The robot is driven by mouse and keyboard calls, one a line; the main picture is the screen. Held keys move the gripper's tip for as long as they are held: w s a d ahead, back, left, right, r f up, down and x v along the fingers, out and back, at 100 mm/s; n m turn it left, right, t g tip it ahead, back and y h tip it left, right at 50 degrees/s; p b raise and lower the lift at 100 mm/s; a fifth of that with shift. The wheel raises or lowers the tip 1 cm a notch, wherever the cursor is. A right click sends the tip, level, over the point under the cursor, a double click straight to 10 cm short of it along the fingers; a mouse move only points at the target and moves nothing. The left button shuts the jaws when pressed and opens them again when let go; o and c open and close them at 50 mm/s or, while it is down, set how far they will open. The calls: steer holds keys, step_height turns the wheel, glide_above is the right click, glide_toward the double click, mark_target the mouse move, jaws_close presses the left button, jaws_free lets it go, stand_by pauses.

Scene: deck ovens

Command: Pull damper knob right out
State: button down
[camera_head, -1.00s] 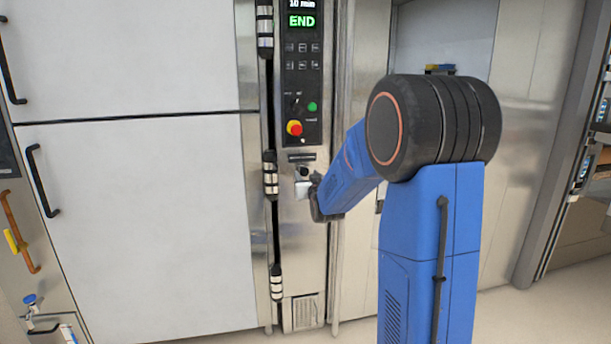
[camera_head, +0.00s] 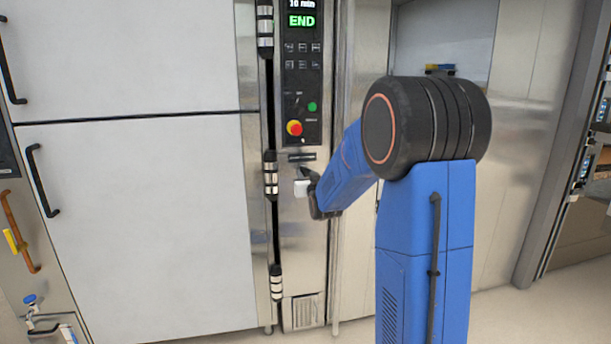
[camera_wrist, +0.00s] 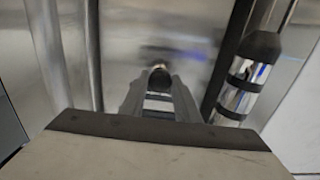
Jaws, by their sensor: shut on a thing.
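The damper knob (camera_wrist: 159,77) is a small dark knob on the brushed steel panel, seen in the wrist view between my fingertips. My gripper (camera_wrist: 158,92) is shut on it, one finger on each side. In the head view my gripper (camera_head: 304,178) is at the narrow steel panel below the black control panel. There the knob is mostly hidden by the gripper, and I cannot tell how far it stands out from the panel.
The black control panel (camera_head: 302,75) above shows a green END and has a red and yellow button. A black and chrome hinge (camera_wrist: 240,80) stands close on the right in the wrist view. Large white oven doors (camera_head: 150,220) fill the left.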

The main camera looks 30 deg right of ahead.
mark_target(305, 173)
steer(key=v, duration=0.4)
steer(key=shift+s+a+f, duration=0.1)
steer(key=shift+s, duration=0.2)
steer(key=c, duration=1.4)
jaws_free()
steer(key=shift+o, duration=0.2)
steer(key=shift+s, duration=0.1)
steer(key=v, duration=1.7)
steer(key=shift+s, duration=0.15)
